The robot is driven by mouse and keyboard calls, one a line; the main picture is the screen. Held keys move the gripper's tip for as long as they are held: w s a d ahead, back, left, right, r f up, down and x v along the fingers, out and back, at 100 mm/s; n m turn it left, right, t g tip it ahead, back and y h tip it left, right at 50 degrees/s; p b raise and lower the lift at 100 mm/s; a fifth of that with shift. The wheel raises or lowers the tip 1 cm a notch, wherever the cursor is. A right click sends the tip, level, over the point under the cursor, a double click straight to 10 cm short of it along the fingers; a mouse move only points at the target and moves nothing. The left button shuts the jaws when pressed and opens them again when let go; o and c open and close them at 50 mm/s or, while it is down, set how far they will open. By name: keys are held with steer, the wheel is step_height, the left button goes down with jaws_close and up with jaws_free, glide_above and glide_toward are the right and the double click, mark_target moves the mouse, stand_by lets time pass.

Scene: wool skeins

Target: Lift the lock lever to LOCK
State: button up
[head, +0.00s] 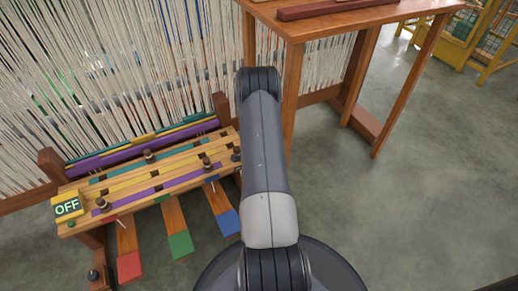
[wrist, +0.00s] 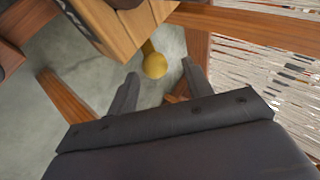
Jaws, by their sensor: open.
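A round yellow knob (wrist: 154,66) on a short stem sticks out from the end of a wooden beam (wrist: 118,28) in the wrist view. It looks like the end of the lock lever; no LOCK marking is readable. My gripper (wrist: 160,73) is open, with its two dark fingers on either side of the knob in the picture. I cannot tell whether the knob is between the fingertips or just beyond them; no contact shows. In the head view my arm hides the gripper and the knob. The loom's wooden panel (head: 130,190) shows there, left of my arm.
Red (head: 130,266), green (head: 180,245) and blue (head: 228,222) pedals stick out in front. A wooden table (head: 300,28) stands behind my arm.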

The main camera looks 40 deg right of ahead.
steer(key=p+v, duration=0.1)
steer(key=v, duration=0.6)
steer(key=shift+a+r+p, duration=0.2)
steer(key=shift+r+p, duration=0.1)
steer(key=shift+p, duration=0.05)
steer(key=shift+s+f, duration=0.1)
steer(key=b+x, duration=0.3)
steer(key=x, duration=0.7)
steer(key=shift+d+f, duration=0.2)
steer(key=shift+f, duration=0.1)
steer(key=shift+s+f, duration=0.15)
steer(key=shift+a, duration=0.1)
